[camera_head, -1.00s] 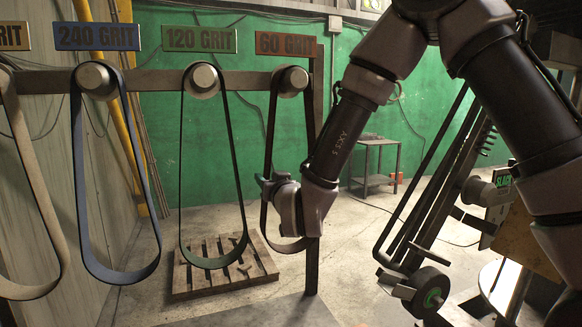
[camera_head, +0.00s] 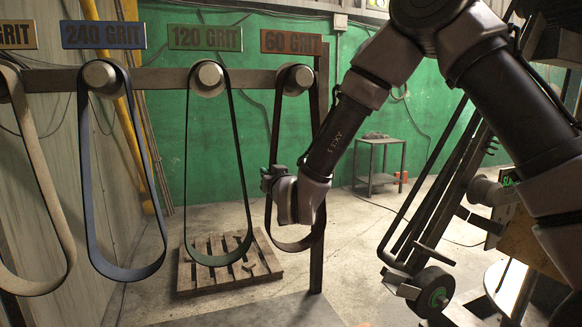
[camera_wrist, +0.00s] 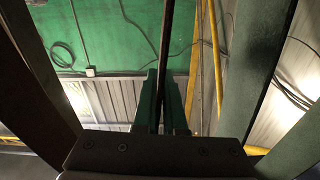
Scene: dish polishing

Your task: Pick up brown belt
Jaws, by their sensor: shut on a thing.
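The brown belt (camera_head: 293,246) hangs as a long loop from the rightmost peg (camera_head: 297,79) under the brown 60 GRIT sign (camera_head: 291,43). My gripper (camera_head: 268,178) is at the left strand of this loop, about midway to its lower part, and my wrist covers part of the loop. In the wrist view the gripper's fingers (camera_wrist: 163,98) are shut on the belt's strand (camera_wrist: 165,45), which shows as a thin dark edge between them. The belt's top is still over the peg.
A green belt (camera_head: 217,259) and a blue belt (camera_head: 125,273) hang to the left, with a tan belt (camera_head: 48,200) beyond. A post (camera_head: 318,260) stands just right of the brown belt. A pallet (camera_head: 262,265) lies on the floor behind. A grinding machine (camera_head: 437,297) stands at right.

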